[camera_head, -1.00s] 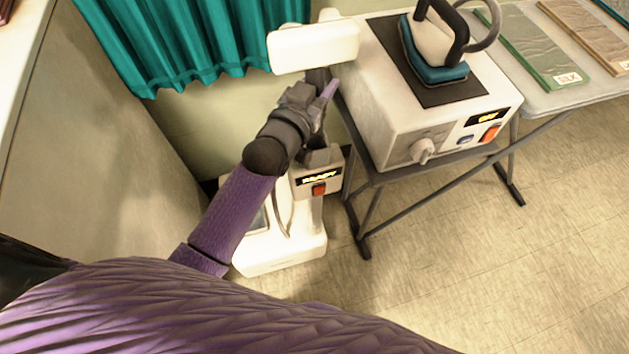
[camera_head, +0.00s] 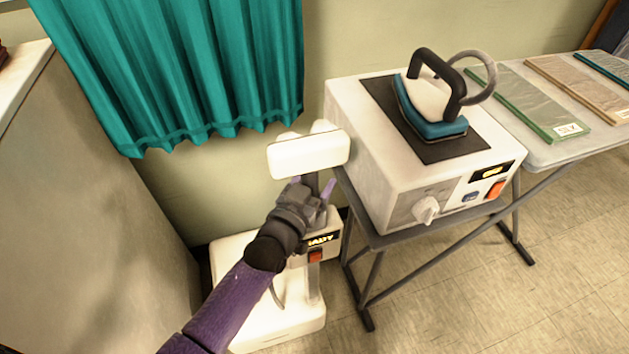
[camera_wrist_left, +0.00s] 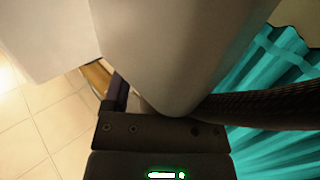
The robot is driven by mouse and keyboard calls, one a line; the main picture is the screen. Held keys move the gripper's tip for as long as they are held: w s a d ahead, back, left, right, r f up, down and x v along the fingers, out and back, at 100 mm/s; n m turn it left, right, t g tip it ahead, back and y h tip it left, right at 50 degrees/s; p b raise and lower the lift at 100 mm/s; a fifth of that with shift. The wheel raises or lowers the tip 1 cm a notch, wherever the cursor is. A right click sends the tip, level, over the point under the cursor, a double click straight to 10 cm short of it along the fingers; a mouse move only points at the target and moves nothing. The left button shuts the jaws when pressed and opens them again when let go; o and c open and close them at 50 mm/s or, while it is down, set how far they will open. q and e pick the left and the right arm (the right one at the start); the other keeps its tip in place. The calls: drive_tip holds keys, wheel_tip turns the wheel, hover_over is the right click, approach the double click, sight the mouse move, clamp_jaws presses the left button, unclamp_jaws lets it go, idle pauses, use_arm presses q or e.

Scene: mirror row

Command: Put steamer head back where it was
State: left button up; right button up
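The white, block-shaped steamer head (camera_head: 308,156) is at the top of the white steamer, above the body (camera_head: 265,317) with its lit display and red switch. A dark upright part shows just below the head. My left gripper (camera_head: 313,186) is right below the head, its two purple fingers apart on either side of this dark part. In the left wrist view, a large pale surface (camera_wrist_left: 160,50) fills the middle close to the gripper, and a dark ribbed hose (camera_wrist_left: 265,108) runs off to the right. Fingertip contact is hidden there. My right gripper is out of view.
A white iron station (camera_head: 380,190) with a teal-soled iron (camera_head: 432,98) stands close on the right on a grey folding table. A teal curtain (camera_head: 180,70) hangs behind on the left. A grey panel (camera_head: 90,200) stands at the left. Floor at lower right is clear.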

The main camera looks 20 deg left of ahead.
use_arm(q)
drive_tip(key=shift+o, duration=0.2)
drive_tip(key=shift+r, duration=0.25)
drive_tip(key=s+a+p, duration=0.2)
drive_tip(key=s+p, duration=0.2)
drive_tip(key=s, duration=0.7)
drive_tip(key=s+a+f+g+y, duration=0.1)
drive_tip(key=s+f+g, duration=0.4)
drive_tip(key=f, duration=0.6)
drive_tip(key=s+a+f+g+y, duration=0.15)
drive_tip(key=s+f+g, duration=0.25)
drive_tip(key=s+f, duration=0.45)
drive_tip(key=s+a+f+g, duration=0.1)
drive_tip(key=s+f+g, duration=0.2)
drive_tip(key=s, duration=0.4)
drive_tip(key=s+a+f+g+y, duration=0.1)
drive_tip(key=s+f+g, duration=0.1)
drive_tip(key=s+f, duration=0.2)
drive_tip(key=s+a+f+g, duration=0.1)
drive_tip(key=s+f+g, duration=0.2)
drive_tip(key=s, duration=0.7)
drive_tip(key=shift+s+f+g, duration=0.3)
drive_tip(key=shift+f, duration=0.1)
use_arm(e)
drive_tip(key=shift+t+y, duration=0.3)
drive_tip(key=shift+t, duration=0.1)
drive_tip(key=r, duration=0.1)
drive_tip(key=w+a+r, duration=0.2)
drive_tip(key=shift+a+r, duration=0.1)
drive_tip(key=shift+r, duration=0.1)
